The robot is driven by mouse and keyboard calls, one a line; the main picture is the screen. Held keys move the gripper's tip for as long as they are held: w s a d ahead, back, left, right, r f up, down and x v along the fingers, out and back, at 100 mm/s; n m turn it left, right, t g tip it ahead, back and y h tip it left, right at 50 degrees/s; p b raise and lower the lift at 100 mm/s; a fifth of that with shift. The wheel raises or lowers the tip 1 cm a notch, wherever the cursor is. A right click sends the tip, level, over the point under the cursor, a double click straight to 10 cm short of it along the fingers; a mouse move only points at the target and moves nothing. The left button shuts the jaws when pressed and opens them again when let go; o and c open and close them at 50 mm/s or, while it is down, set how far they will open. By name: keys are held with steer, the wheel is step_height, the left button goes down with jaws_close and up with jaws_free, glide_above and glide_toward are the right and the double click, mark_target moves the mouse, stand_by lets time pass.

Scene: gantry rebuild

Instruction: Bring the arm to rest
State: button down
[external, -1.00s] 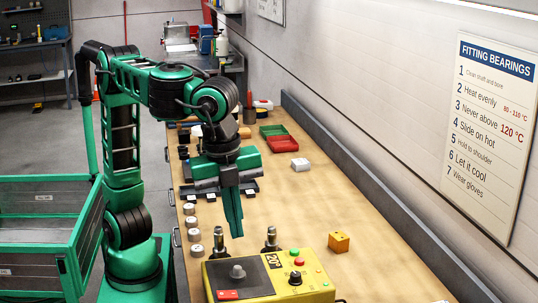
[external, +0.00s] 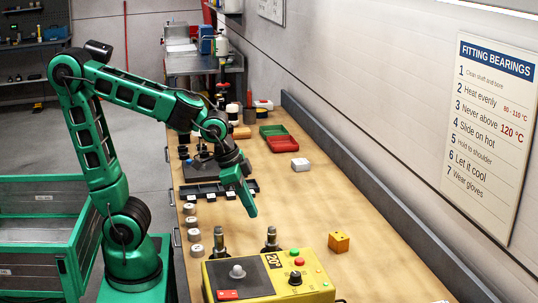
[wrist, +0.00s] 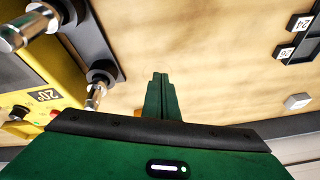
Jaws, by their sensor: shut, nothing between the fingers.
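My green arm reaches from its base at the left over the workbench (external: 345,262). My gripper (external: 251,212) is shut and empty, with its fingers pointing down and slightly right above the bench top. In the wrist view the two fingers of my gripper (wrist: 159,78) lie together with nothing between them. The fingertips are apart from the yellow heater unit (external: 315,292) and its two upright metal posts, which stand nearer the camera.
A yellow block (external: 339,242) and a white block (external: 300,164) sit on the bench. Red (external: 282,144) and green trays lie farther back. Several grey round pieces line the left edge, near a dark slotted rack (external: 205,190). A green-framed cart (external: 40,225) stands left. Mid-bench is mostly clear.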

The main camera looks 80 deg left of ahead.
steer(key=s+a+f+n, duration=0.2)
steer(key=shift+s+a+f, duration=0.2)
steer(key=shift+a+f, duration=0.05)
steer(key=shift+a, duration=0.05)
steer(key=s+d+m, duration=0.1)
steer(key=s+d, duration=0.1)
steer(key=s+d+f+m+g, duration=0.1)
steer(key=s+d, duration=0.2)
steer(key=s+d+m, duration=0.1)
steer(key=s+d, duration=0.2)
steer(key=shift+s+f+g+h, duration=0.1)
steer(key=shift+f+g+h, duration=0.05)
steer(key=shift+g+h, duration=0.25)
steer(key=s+d+m+g, duration=0.2)
steer(key=s+d+m, duration=0.1)
steer(key=s, duration=0.5)
steer(key=shift+s+d+f+y, duration=0.15)
steer(key=shift+s+f+y, duration=0.15)
steer(key=shift+s+y, duration=0.1)
steer(key=shift+w, duration=0.1)
steer(key=shift+w+f, duration=0.35)
steer(key=shift+w, duration=0.35)
steer(key=shift+s+r, duration=0.1)
